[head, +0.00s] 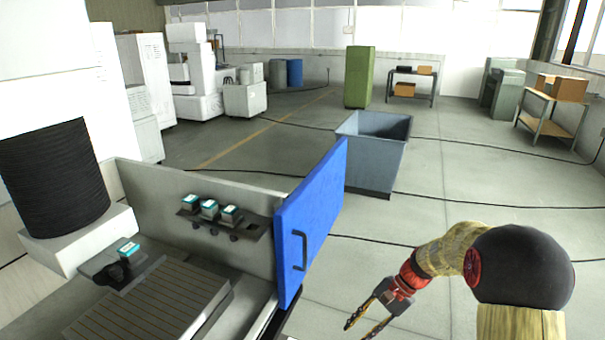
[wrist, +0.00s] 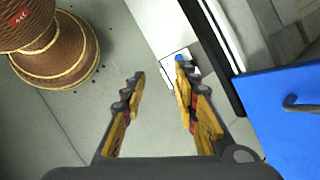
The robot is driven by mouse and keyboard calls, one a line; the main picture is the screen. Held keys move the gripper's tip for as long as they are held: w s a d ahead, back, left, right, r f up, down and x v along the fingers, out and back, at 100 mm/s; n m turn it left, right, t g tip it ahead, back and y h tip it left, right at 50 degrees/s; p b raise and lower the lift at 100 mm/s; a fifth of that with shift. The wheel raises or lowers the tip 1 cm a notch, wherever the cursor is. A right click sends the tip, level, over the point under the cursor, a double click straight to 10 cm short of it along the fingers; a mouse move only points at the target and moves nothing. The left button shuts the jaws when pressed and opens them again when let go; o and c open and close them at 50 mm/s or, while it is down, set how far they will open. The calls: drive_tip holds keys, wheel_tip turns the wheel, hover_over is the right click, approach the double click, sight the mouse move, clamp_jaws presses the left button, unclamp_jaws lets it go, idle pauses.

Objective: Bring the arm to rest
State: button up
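My gripper (head: 361,329) hangs low at the bottom right of the head view, in front of the machine's blue door (head: 311,222) and to its right. Its two fingers are spread, with nothing between them. In the wrist view the open fingers (wrist: 161,74) point away over the floor, and the blue door (wrist: 285,125) shows at the right, apart from them. My arm is bent, with its forearm sloping down to the left towards the gripper.
The machine's open bay holds a slatted table (head: 150,300), and several small teal-topped blocks (head: 209,208) sit on a rack and a holder. A grey bin (head: 376,160) stands beyond the door. Black cables (head: 470,207) cross the floor. Open floor (head: 420,225) lies around my arm.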

drive_tip(key=s+d+r+n+t+h, duration=0.1)
drive_tip(key=s+r+n+t+h, duration=0.2)
drive_tip(key=s+r, duration=0.8)
drive_tip(key=s+d+r+n+t+h, duration=0.2)
drive_tip(key=s+r+n+t+h, duration=0.2)
drive_tip(key=s+r, duration=0.7)
drive_tip(key=shift+s+n, duration=1.1)
drive_tip(key=shift+s, duration=1.1)
drive_tip(key=shift+r, duration=0.1)
